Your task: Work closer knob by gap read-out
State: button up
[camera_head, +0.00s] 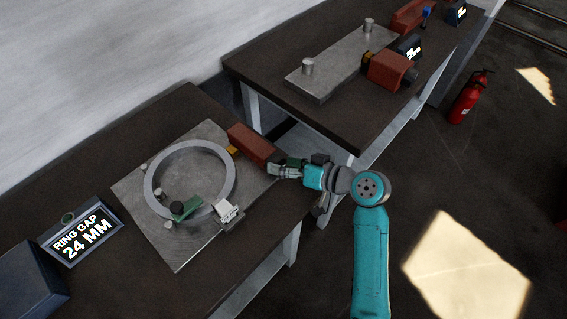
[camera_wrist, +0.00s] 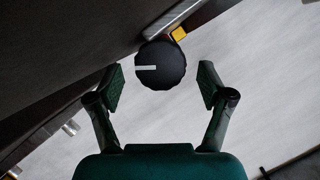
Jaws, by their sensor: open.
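The closer knob (camera_wrist: 160,65) is black and round with a white pointer line toward the left in the wrist view. My gripper (camera_wrist: 162,85) is open, one finger on each side, with the knob centred just beyond the fingertips and clear space at both sides. In the head view my gripper (camera_head: 284,168) is at the right end of the red-brown closer body (camera_head: 252,144); the knob is hidden there. The gap read-out (camera_head: 82,235) shows "RING GAP 24 MM". A grey ring (camera_head: 150,184) lies on a metal plate (camera_head: 190,248).
A green piece (camera_head: 187,208) and a pale block (camera_head: 229,213) sit at the ring's near side. A second bench (camera_head: 330,130) behind carries another plate (camera_head: 338,66) and red unit (camera_head: 389,70). A fire extinguisher (camera_head: 468,98) stands on the floor at right.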

jog(key=shift+a, duration=0.1)
jog(key=c, duration=1.2)
jog(key=shift+o, duration=0.2)
jog(key=shift+w+f+m+g+y, duration=0.1)
jog(key=shift+m+g+y, duration=0.2)
jog(key=shift+m+y, duration=0.45)
jog(key=o, duration=1.2)
jog(key=shift+c, duration=0.2)
jog(key=shift+d, duration=0.2)
jog(key=shift+v, duration=3.9)
